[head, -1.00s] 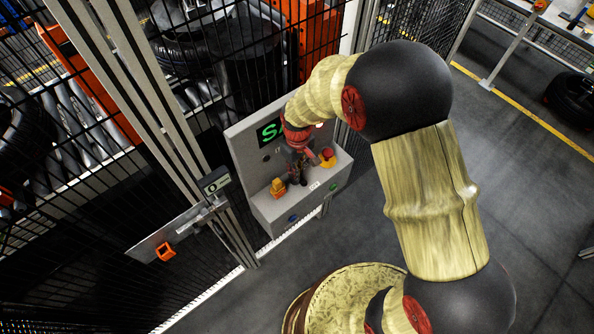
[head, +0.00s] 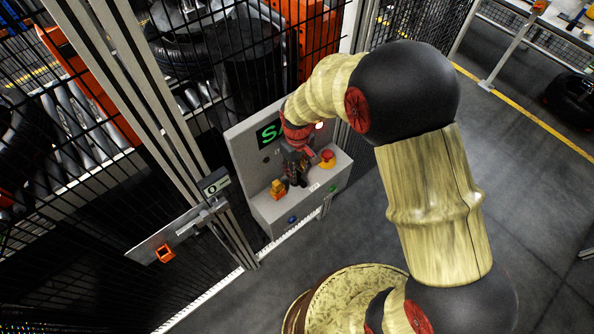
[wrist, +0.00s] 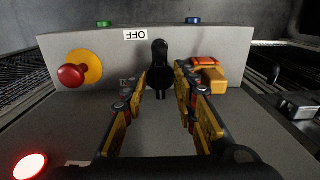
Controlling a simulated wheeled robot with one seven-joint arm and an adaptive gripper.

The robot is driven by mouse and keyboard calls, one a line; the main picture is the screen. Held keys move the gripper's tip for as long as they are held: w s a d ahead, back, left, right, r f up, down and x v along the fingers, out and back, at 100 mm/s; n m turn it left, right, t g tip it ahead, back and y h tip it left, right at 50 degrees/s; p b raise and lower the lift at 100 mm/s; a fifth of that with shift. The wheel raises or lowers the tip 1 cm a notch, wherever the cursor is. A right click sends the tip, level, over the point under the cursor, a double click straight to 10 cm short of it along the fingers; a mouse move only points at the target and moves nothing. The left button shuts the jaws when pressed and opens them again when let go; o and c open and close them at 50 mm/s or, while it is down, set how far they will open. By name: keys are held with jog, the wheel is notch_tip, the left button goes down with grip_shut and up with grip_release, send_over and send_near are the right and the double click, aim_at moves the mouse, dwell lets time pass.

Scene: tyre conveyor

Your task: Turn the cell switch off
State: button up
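The cell switch is a black rotary knob (wrist: 160,62) on the grey control panel, seen in the wrist view. My gripper (wrist: 160,88) is open, with a yellow-and-black finger on each side of the knob's near end. I cannot tell whether either finger touches it. In the head view my gripper (head: 296,172) is over the grey panel box (head: 270,210) and hides the knob.
A red mushroom button (wrist: 72,76) on a yellow base is left of the knob. An orange-yellow device (wrist: 208,74) is close to the right finger. Green (wrist: 103,24) and blue (wrist: 193,20) buttons are on the front face. A mesh fence (head: 110,220) stands left of the panel.

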aim_at(298, 176)
notch_tip(298, 176, up, 11)
dwell(0.3)
jog(key=shift+f, duration=0.1)
dwell(0.4)
jog(key=s+d+m+t+b, duration=0.2)
jog(key=s+d+m+b, duration=0.1)
jog(key=s+d+b, duration=0.4)
jog(key=s+d+m+t+b, duration=0.3)
jog(key=s+d+b, duration=0.4)
jog(key=s+b, duration=0.6)
jog(key=shift+s+r+m+t, duration=0.15)
jog(key=shift+r+m+t, duration=0.15)
jog(key=shift+m, duration=0.2)
